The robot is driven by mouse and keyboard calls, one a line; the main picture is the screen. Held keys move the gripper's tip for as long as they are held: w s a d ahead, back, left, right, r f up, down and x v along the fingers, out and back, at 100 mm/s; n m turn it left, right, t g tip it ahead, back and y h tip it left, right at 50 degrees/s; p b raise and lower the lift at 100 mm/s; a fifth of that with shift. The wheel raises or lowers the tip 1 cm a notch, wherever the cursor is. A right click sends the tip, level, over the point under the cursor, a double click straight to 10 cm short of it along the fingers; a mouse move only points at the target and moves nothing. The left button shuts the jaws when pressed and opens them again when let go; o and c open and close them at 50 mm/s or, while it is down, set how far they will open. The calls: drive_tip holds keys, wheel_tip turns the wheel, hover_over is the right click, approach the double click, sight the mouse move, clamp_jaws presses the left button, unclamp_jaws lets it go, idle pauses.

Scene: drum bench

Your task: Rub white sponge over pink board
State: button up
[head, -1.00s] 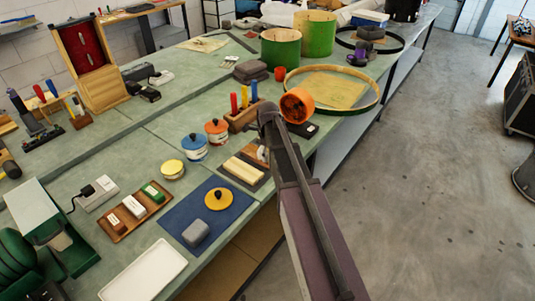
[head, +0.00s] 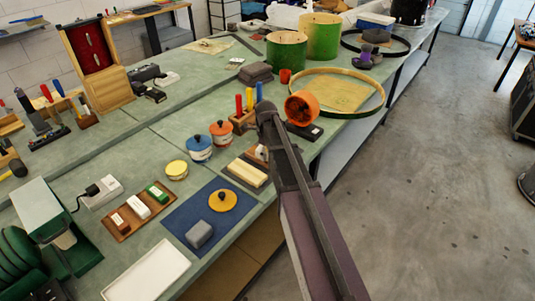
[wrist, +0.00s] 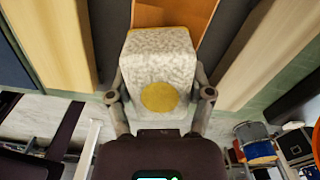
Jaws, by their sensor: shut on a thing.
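My gripper (wrist: 160,98) is shut on a white, speckled sponge block (wrist: 160,62) with a yellow round spot on its near face. In the head view the sponge (head: 262,152) shows only as a small pale patch beside my arm, which hides most of my gripper. An orange-tan strip (wrist: 176,14) lies just beyond the sponge in the wrist view. It may be the pink board; no clearly pink board shows. I cannot tell whether the sponge touches it. Pale wooden boards (wrist: 50,42) lie on either side; one pale board (head: 246,173) shows left of my gripper.
A blue mat (head: 181,222) holds a grey block (head: 199,234) and a yellow disc (head: 222,200). Lidded blue (head: 198,149) and orange (head: 221,134) tins stand behind the boards. An orange cylinder (head: 302,108) is close to my arm.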

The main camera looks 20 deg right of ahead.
drive_tip(key=shift+s, duration=0.1)
drive_tip(key=shift+s+d, duration=0.8)
drive_tip(key=shift+s, duration=0.25)
drive_tip(key=shift+w, duration=0.15)
drive_tip(key=shift+w+a, duration=0.15)
drive_tip(key=shift+a, duration=0.05)
drive_tip(key=shift+d, duration=0.1)
idle(0.4)
drive_tip(key=shift+s+d, duration=0.6)
drive_tip(key=shift+s, duration=0.3)
drive_tip(key=shift+s+d, duration=0.6)
drive_tip(key=shift+s, duration=0.25)
drive_tip(key=shift+w+a, duration=0.1)
drive_tip(key=shift+w, duration=0.05)
drive_tip(key=shift+w+a, duration=0.75)
drive_tip(key=shift+w, duration=0.25)
drive_tip(key=shift+s, duration=0.1)
